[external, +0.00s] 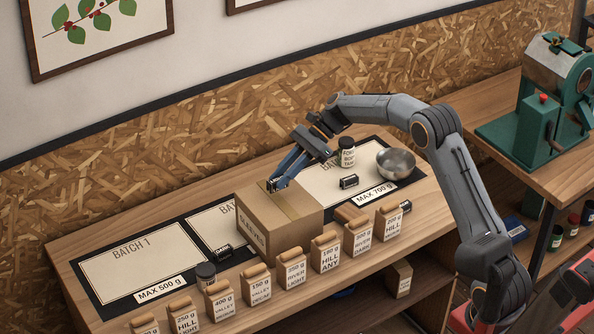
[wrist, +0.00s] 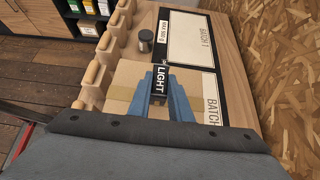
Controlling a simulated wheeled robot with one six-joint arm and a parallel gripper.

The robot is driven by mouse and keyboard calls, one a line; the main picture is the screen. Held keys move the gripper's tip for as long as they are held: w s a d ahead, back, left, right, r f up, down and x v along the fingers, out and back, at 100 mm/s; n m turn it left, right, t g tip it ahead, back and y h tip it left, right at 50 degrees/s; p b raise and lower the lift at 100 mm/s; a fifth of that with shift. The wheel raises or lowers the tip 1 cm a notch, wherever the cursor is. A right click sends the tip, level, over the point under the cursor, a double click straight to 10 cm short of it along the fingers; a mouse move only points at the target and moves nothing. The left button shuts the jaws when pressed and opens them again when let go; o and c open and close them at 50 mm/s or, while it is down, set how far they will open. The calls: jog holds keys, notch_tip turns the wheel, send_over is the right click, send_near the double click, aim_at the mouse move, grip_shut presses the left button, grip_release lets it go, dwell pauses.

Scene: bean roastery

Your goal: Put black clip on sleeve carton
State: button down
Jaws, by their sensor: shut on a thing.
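The sleeve carton (external: 263,226) is a closed brown cardboard box marked SLEEVES, standing on the counter over the middle batch mat. My gripper (external: 276,184) is right over the carton's top, pointing down. Its blue fingers (wrist: 163,97) are shut on a small black clip (wrist: 160,80) with a white LIGHT label. The carton top (wrist: 126,75) lies below the fingers in the wrist view. I cannot tell whether the clip touches it. Another black clip, marked DARK (external: 222,252), lies at the carton's left front. A third black clip (external: 348,181) lies on the right mat.
Several labelled bags (external: 291,270) line the counter's front edge. A dark-lidded jar (external: 205,274) stands left of the carton, a white jar (external: 348,153) and steel bowl (external: 396,162) to the right. The BATCH 1 mat (external: 130,265) is clear.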

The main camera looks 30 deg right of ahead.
aim_at(283, 198)
jog(key=shift+f+p, duration=0.55)
jog(key=shift+f, duration=1.5)
jog(key=shift+f, duration=0.2)
jog(key=c, duration=1.6)
grip_release()
jog(key=shift+r, duration=0.1)
jog(key=shift+d+r, duration=0.1)
jog(key=shift+r, duration=0.1)
jog(key=shift+b+v, duration=1.85)
jog(key=shift+v, duration=4.05)
